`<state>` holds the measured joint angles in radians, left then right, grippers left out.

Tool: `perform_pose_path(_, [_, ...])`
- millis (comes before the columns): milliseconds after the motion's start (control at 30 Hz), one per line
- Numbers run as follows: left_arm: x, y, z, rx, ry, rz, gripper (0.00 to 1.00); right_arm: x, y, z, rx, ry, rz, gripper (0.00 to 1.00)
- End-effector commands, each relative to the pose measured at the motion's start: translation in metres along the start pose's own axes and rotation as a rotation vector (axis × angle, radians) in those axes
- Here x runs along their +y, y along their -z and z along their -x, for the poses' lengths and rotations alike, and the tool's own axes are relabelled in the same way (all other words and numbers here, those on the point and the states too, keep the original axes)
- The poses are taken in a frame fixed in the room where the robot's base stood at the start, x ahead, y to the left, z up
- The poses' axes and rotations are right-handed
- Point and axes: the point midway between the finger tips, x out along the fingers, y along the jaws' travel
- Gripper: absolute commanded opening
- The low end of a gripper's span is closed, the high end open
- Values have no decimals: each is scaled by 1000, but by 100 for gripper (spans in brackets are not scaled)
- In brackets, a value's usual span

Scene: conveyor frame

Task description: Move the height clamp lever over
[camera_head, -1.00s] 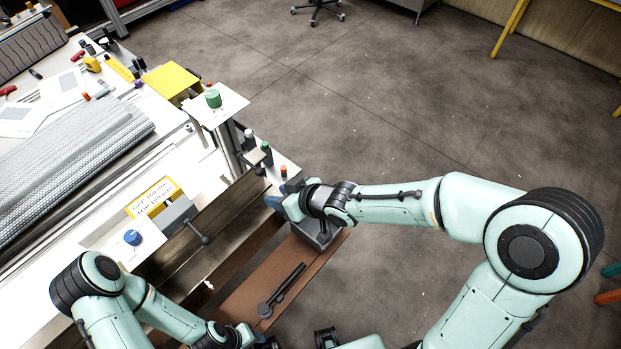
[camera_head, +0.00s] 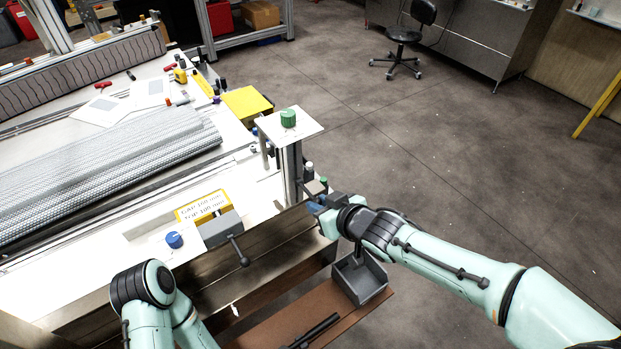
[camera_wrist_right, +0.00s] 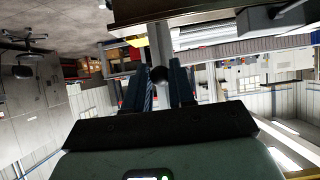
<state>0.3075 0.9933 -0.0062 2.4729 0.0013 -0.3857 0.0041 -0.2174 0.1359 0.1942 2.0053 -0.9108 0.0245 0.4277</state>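A lever with a dark round knob (camera_head: 244,262) sticks out of a grey block (camera_head: 220,229) beside the yellow-edged gap label. In the right wrist view, a dark ball knob (camera_wrist_right: 158,75) shows between the fingertips of my right gripper (camera_wrist_right: 160,80), in front of a pale upright post (camera_wrist_right: 160,42). The fingers are apart, one on each side of the knob; contact is not clear. In the head view, my right gripper (camera_head: 314,204) is at the lower part of the post (camera_head: 291,172), which carries a plate with a green knob. I cannot tell which lever is the height clamp. My left gripper is out of view.
A blue knob (camera_head: 174,240) sits on the frame's near corner. Small coloured knobs (camera_head: 308,169) stand close behind my right gripper. A grey open bin (camera_head: 360,278) sits below my right wrist on a brown shelf (camera_head: 280,331).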

Motion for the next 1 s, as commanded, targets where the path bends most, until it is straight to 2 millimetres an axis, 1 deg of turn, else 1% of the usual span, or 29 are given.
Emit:
perform_pose_path(33, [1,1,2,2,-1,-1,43,0,3,2,4,0,1,7])
perform_pose_path(333, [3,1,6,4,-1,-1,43,0,9,5,8,0,1,7])
perform_pose_path(633, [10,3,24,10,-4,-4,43,0,27,12,10,0,2,7])
perform_pose_path(1000, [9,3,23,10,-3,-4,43,0,27,12,9,0,1,7])
